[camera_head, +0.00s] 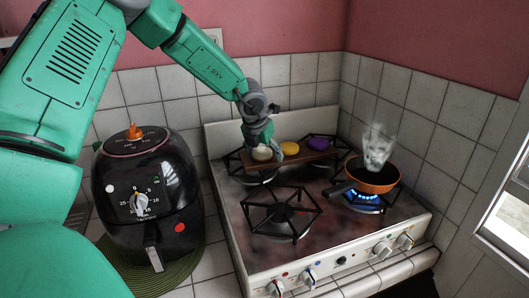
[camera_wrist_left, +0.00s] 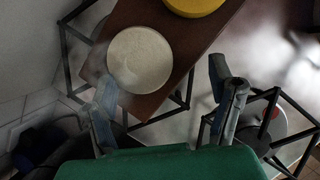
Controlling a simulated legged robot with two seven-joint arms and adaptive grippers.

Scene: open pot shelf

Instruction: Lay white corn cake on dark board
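The white corn cake (camera_head: 261,154) is a pale round disc at the left end of the dark board (camera_head: 307,156). In the left wrist view the cake (camera_wrist_left: 140,60) appears flat on the brown board (camera_wrist_left: 198,37), near its end. My left gripper (camera_head: 264,148) is just above that end, pointing down. In the wrist view its fingers (camera_wrist_left: 162,72) are spread apart with nothing held between them. The left fingertip is close to the cake's edge; I cannot tell if they touch. My right gripper is not in view.
A yellow disc (camera_head: 290,148) and a purple disc (camera_head: 319,143) are on the same board, which rests over the stove's rear burners. An orange pan (camera_head: 373,178) steams over a lit blue flame at right. A black air fryer (camera_head: 146,195) stands left of the stove.

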